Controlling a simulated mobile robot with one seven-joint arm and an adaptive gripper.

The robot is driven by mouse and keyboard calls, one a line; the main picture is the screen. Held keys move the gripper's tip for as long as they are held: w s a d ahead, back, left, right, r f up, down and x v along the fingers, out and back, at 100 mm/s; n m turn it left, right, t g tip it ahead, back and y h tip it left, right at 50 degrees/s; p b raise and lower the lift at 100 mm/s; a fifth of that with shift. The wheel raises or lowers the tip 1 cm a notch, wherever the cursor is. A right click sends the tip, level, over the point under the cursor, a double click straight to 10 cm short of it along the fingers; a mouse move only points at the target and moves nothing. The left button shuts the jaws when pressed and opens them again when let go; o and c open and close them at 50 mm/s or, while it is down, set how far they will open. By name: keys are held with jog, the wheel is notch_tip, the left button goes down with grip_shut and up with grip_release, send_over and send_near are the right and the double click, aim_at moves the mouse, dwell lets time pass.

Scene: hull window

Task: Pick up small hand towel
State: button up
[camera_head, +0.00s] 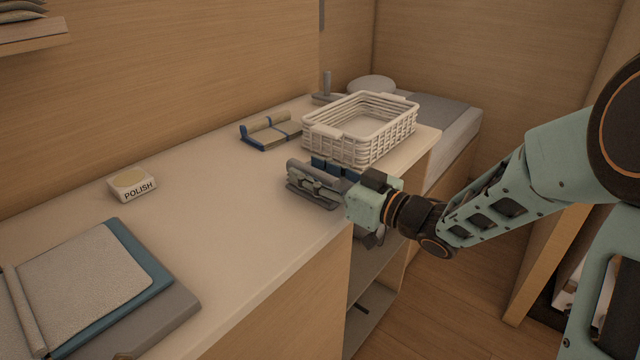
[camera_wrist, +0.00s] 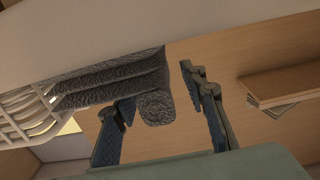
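A small grey hand towel (camera_head: 305,184), folded with a rolled edge, lies on the counter near its front edge, before the basket. It also shows in the wrist view (camera_wrist: 112,82), with its rolled end towards me. My gripper (camera_head: 338,180) is at the towel's right side in the head view, low over the counter edge. In the wrist view my gripper (camera_wrist: 158,88) has its two fingers spread apart, with the towel's rolled end between them and clear space at the right finger. The gripper partly hides the towel in the head view.
A white wicker basket (camera_head: 361,143) stands just behind the towel. A rolled cream cloth on a blue item (camera_head: 271,131), a polish box (camera_head: 132,185) and a stack of folded textiles (camera_head: 85,280) lie on the counter (camera_head: 215,210). The counter's middle is clear. Open shelves lie below my gripper.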

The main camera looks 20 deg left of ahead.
jog(key=shift+a, duration=0.1)
jog(key=shift+c, duration=0.4)
grip_shut()
jog(key=shift+w+r, duration=0.1)
